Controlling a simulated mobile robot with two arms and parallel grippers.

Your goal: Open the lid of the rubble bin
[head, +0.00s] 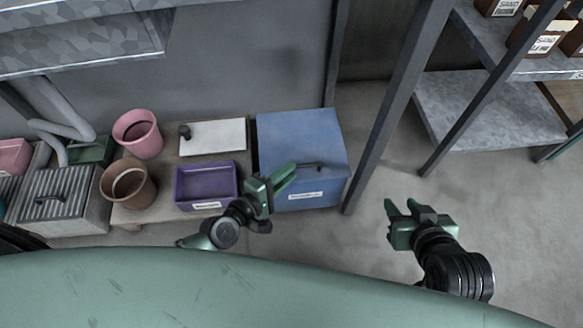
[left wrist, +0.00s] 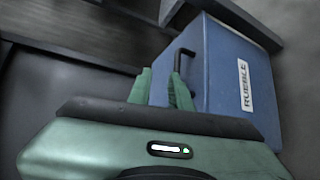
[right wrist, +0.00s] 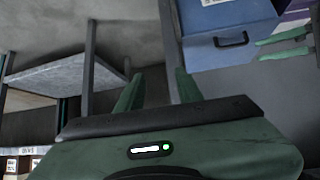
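The rubble bin (head: 300,138) is a blue box on the floor, with a white label on its front and its lid down. A black bar handle (head: 304,165) sits near the front edge. The bin also shows in the left wrist view (left wrist: 222,65), where the label reads "RUBBLE", and in the right wrist view (right wrist: 222,17). My left gripper (head: 288,174) is open and empty, just left of the handle in the head view. In the left wrist view the handle (left wrist: 184,58) appears beyond the right fingertip. My right gripper (head: 402,206) is open and empty, right of the bin above bare floor.
Left of the bin is a low table with a purple tray (head: 207,185), a white board (head: 213,137) and pots (head: 128,183). A dark shelf post (head: 388,115) stands close to the bin's right. The floor (head: 365,240) right of the bin is clear.

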